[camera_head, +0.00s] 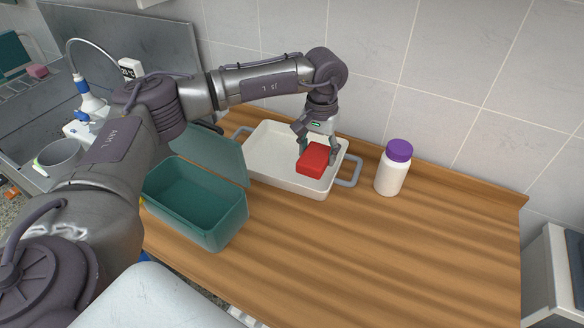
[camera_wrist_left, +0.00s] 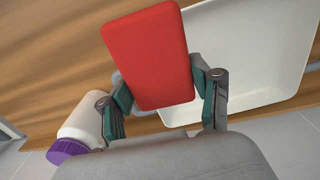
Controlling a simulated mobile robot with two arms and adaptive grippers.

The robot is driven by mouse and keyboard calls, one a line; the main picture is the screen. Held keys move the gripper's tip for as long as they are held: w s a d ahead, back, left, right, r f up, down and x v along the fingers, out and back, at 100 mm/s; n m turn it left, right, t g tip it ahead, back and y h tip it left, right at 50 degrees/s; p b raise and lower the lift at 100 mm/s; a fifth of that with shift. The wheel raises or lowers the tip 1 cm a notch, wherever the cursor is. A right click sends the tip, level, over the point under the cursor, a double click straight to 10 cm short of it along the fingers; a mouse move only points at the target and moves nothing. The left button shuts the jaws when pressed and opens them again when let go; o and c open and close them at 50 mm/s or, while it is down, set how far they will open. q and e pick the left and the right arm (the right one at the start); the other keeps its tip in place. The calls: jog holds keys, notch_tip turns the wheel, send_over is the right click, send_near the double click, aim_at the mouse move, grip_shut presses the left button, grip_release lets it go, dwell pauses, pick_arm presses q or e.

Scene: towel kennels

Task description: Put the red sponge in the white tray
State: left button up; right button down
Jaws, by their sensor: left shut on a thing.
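The red sponge (camera_head: 313,160) is a red block held by my left gripper (camera_head: 317,146) over the right part of the white tray (camera_head: 262,165). In the left wrist view the sponge (camera_wrist_left: 148,55) sits between both fingers of my left gripper (camera_wrist_left: 160,98), which touch its sides. The white tray (camera_wrist_left: 262,60) lies behind and to the right of the sponge there. The tray is a rectangular pan with grey handles and looks empty apart from the sponge over it. I cannot tell whether the sponge touches the tray floor. My right gripper is not in view.
A white bottle with a purple cap (camera_head: 393,170) stands just right of the tray. An open teal box (camera_head: 196,205) with its lid raised stands left of the tray. A tiled wall is behind. The wooden counter (camera_head: 400,260) is clear at the front right.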

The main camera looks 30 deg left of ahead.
aim_at(313, 153)
pick_arm(q)
jog(key=shift+n, duration=0.3)
jog(key=w+a+f, duration=0.2)
jog(key=f, duration=0.1)
jog(key=w+a+f, duration=0.1)
jog(key=shift+w+f+p, duration=0.3)
jog(key=shift+p, duration=0.1)
notch_tip(313, 153, down, 4)
jog(key=shift+f+p, duration=0.2)
jog(key=shift+p, duration=0.3)
jog(key=shift+f, duration=0.25)
jog(key=o, duration=1.1)
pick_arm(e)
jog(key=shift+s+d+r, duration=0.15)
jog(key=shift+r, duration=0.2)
pick_arm(q)
jog(key=shift+r, duration=0.1)
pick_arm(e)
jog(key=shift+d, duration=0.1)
